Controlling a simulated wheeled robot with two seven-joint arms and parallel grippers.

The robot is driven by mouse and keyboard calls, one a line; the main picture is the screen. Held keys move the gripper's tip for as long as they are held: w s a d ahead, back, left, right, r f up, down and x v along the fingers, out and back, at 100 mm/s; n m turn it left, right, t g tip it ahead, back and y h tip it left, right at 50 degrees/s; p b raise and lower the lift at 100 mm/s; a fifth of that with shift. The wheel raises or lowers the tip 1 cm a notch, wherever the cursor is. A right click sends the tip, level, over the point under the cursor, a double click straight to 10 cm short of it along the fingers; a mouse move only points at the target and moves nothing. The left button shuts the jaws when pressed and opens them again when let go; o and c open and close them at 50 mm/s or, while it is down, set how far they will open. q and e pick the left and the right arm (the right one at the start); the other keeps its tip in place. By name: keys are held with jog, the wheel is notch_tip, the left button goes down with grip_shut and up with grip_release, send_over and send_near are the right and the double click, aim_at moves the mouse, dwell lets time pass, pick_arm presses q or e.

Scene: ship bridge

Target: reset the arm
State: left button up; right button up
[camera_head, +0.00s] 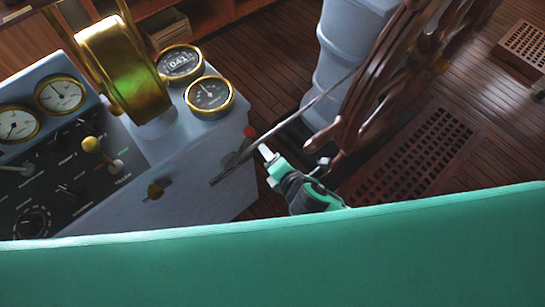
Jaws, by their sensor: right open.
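My right gripper (291,164), black and green with a pale fingertip, shows near the middle of the head view, above the edge of a large green surface. It is open, and I see nothing between its fingers. It is beside the right side of the grey control console (200,160). A thin metal rod (290,120) passes close by it in the picture; I cannot tell whether they touch. My left gripper is not in view.
The console carries round gauges (180,63), a brass telegraph (120,65) and small levers (92,145). A wooden ship's wheel (372,90) on a grey pedestal (340,60) stands right of my gripper. Floor gratings (415,158) lie beyond.

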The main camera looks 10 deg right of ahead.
dwell(0.6)
jog(key=s+d+f+m+g+h, duration=0.15)
jog(key=d+f+m, duration=0.3)
jog(key=f, duration=0.65)
jog(key=s+d+f+m+g+h, duration=0.1)
jog(key=s+d+f+m+g, duration=0.25)
jog(key=f, duration=0.75)
jog(key=s+d+f+m+g+h, duration=0.1)
jog(key=d+f+m, duration=0.4)
jog(key=f, duration=0.7)
jog(key=s+d+f+m+g, duration=0.1)
jog(key=s+d+f+m, duration=0.2)
jog(key=s, duration=0.7)
jog(key=s+d+f+m+g, duration=0.2)
jog(key=s+d+f+m, duration=0.1)
jog(key=s+f, duration=0.5)
jog(key=s+d+f+m+g+h, duration=0.1)
jog(key=s+f+m, duration=0.4)
jog(key=s, duration=0.7)
jog(key=shift+d+f+g, duration=0.3)
jog(key=shift+d+g, duration=0.3)
jog(key=shift+d, duration=0.3)
